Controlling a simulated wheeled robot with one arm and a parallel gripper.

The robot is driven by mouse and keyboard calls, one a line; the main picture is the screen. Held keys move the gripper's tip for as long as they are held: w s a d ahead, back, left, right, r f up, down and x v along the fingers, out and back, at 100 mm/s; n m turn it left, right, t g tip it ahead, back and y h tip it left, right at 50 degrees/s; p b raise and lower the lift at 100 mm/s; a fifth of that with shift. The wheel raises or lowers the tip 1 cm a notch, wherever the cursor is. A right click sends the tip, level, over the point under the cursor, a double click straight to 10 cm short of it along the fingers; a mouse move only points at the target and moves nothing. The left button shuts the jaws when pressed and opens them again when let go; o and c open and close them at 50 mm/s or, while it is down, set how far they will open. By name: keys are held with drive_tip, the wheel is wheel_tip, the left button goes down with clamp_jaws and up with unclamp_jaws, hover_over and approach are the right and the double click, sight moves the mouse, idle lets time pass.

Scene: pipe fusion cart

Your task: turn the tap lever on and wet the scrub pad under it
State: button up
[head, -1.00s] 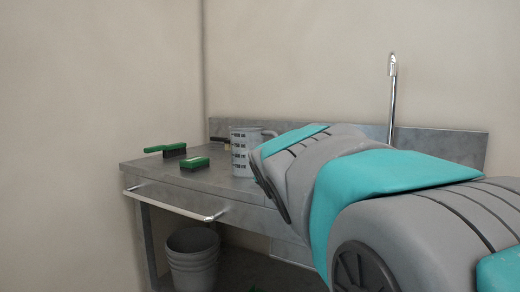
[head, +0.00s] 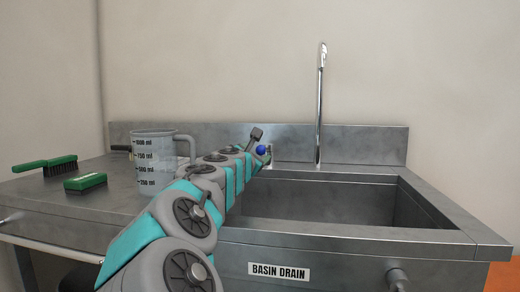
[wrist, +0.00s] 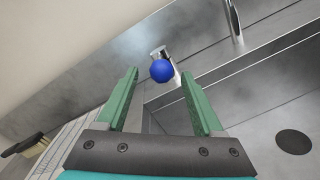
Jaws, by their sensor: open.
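The tap lever's blue ball knob (head: 262,150) is by the back panel, left of the tall chrome spout (head: 320,105). In the wrist view the knob (wrist: 162,71) is at the tips of my gripper (wrist: 160,76), on a short metal mount. My gripper's green fingers are open, one either side of the knob in the picture; I cannot tell how deep it sits between them. A green block with a dark underside (head: 86,182), possibly the scrub pad, lies on the left counter, apart from the gripper. My arm partly hides the basin's left side.
A clear measuring jug (head: 152,165) stands on the counter left of my arm. A green-handled brush (head: 45,166) lies farther left. The steel basin (head: 440,225) is open and looks empty; its round drain (wrist: 293,142) shows in the wrist view. A front rail (head: 40,248) edges the counter.

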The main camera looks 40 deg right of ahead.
sight(266, 147)
drive_tip(key=shift+x, duration=3.85)
drive_tip(key=shift+s, duration=0.1)
clamp_jaws()
